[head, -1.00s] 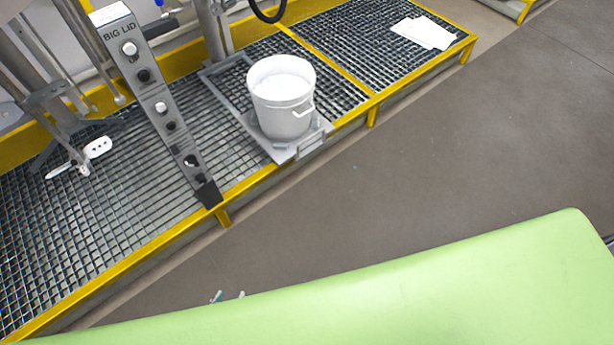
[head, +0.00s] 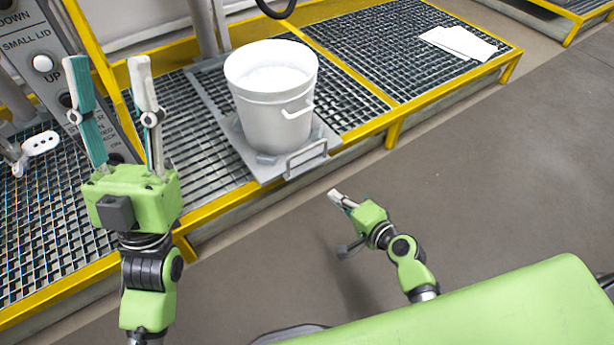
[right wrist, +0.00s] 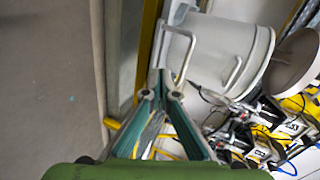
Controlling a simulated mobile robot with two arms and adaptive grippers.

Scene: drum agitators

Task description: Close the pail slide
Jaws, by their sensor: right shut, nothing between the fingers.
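The pail slide (head: 215,97) is a grey metal plate on the grating, with its front end and U-shaped handle (head: 307,158) at the yellow front edge. A white pail (head: 272,108) stands upright on it. The right wrist view shows the slide handle (right wrist: 190,42) just beyond my right fingertips and the pail (right wrist: 222,45) beside it. My right gripper (head: 336,196) is shut and empty, in front of and below the handle, seemingly apart from it. My left gripper (head: 108,62) is open and empty, raised at the left with its fingers pointing up.
A grey control panel (head: 40,55) stands at the left, partly hidden by my left gripper. White sheets (head: 458,43) lie on the right-hand grating. A yellow rail (head: 420,107) edges the platform. The floor (head: 480,160) in front is clear.

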